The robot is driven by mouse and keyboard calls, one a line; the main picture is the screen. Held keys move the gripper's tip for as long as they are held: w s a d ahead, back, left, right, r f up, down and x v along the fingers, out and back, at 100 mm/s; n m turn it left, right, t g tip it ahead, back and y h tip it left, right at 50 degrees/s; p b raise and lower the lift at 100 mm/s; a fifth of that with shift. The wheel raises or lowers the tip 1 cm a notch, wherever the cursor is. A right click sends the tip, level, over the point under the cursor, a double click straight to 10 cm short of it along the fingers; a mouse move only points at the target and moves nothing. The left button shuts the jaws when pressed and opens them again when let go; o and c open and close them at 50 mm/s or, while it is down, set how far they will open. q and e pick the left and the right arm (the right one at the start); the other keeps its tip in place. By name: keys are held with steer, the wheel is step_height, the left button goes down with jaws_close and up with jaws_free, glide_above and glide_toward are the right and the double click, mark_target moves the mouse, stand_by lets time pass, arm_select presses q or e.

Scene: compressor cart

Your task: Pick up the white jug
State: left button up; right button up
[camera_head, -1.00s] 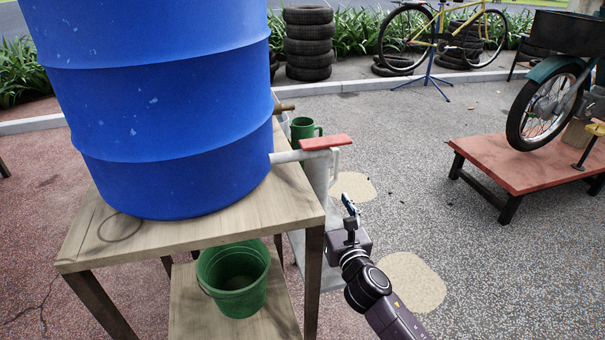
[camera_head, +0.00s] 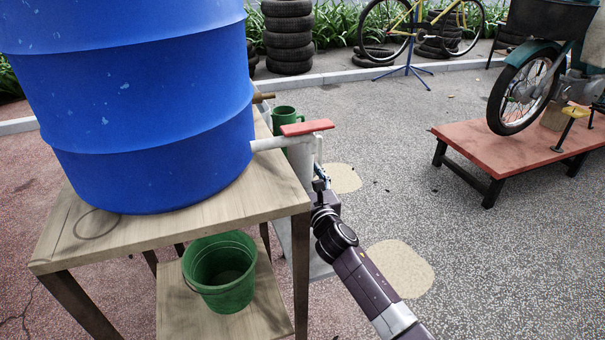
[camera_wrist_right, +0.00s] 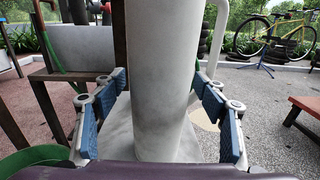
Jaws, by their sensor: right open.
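My right gripper (camera_head: 319,178) is at the jug's near side. In the right wrist view my right gripper (camera_wrist_right: 163,108) is open, with blue-padded fingers on both sides of the jug and visible gaps to it. My left gripper is out of view.
A big blue barrel (camera_head: 140,110) stands on a wooden table (camera_head: 200,215), left of my right arm. A green bucket (camera_head: 222,285) sits on its lower shelf. Open ground lies right, before a red platform (camera_head: 510,150).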

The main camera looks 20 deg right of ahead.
steer(key=c, duration=1.3)
steer(key=shift+r, duration=0.15)
